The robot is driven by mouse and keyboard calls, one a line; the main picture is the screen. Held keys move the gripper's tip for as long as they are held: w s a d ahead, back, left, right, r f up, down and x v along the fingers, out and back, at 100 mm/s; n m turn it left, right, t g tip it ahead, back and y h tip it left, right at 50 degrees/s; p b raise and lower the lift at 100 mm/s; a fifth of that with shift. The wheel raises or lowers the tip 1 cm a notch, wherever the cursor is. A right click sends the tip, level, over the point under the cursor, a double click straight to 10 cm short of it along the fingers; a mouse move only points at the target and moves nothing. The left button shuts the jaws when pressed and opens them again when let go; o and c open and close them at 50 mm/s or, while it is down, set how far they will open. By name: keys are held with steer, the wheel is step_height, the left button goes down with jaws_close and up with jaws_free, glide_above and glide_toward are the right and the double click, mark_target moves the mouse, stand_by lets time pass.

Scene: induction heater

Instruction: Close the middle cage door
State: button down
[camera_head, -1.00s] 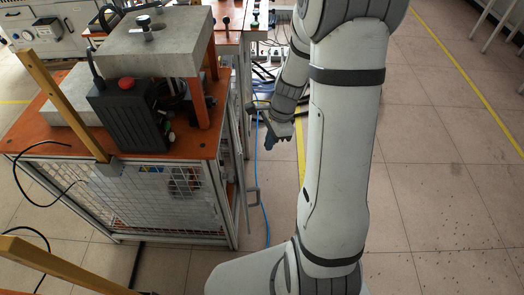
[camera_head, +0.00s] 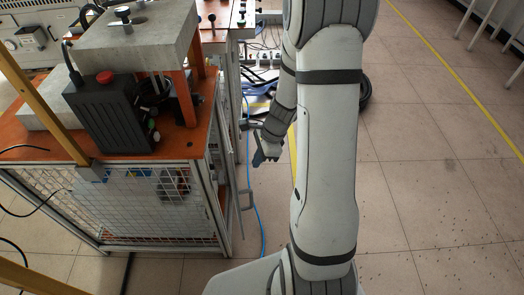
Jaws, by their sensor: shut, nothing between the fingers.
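A mesh-sided cage cabinet (camera_head: 120,215) with an orange top stands at the left. My gripper (camera_head: 259,161) is small and dark, hanging beside the cage's right side, above and slightly right of the handle in the picture. It looks shut and empty, and I see no contact with the cage. My white arm hides the area to its right.
A black box with a red button (camera_head: 105,77) and a grey block (camera_head: 140,35) on orange legs stand on the cabinet top. A blue cable (camera_head: 256,215) runs along the floor by the cage. Cables clutter the floor behind the gripper. The tiled floor at right is open.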

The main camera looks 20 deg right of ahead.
steer(key=a, duration=0.1)
steer(key=a+f, duration=0.1)
steer(key=a, duration=0.1)
steer(key=a+f, duration=0.1)
steer(key=shift+w+a, duration=0.25)
steer(key=shift+a, duration=0.15)
